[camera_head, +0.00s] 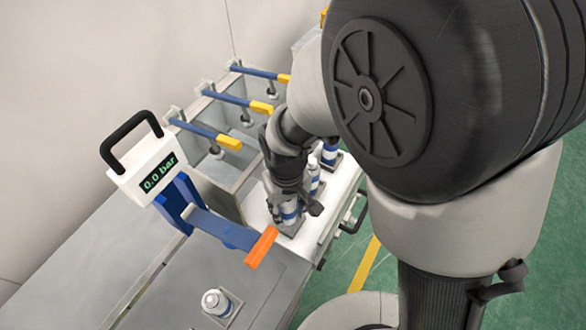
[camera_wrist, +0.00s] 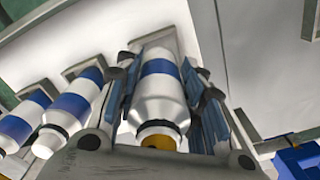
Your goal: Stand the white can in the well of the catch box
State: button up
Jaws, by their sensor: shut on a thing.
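My gripper (camera_head: 291,203) is shut on a white can with a blue band (camera_head: 289,212). The can is upright in the head view, low over or on a square seat of the white ledge; I cannot tell whether it touches. In the wrist view the held can (camera_wrist: 159,95) lies between both fingers, its orange-brown tip towards the camera. Another white can (camera_head: 215,301) with a grey top stands on a small square plate at the lower left. I cannot tell for sure which part is the catch box.
More blue-banded cans (camera_head: 314,176) stand in a row behind the held one. Grey open compartments (camera_head: 228,168) with blue, yellow-tipped levers (camera_head: 208,133) lie to the left. A gauge reading 0.0 bar (camera_head: 146,171) has an orange-tipped lever (camera_head: 262,247) near my gripper.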

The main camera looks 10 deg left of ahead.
aim_at(288, 214)
jog(key=shift+f+b, duration=0.3)
jog(key=shift+f, duration=1.1)
jog(key=shift+f, duration=0.1)
jog(key=o, duration=1.1)
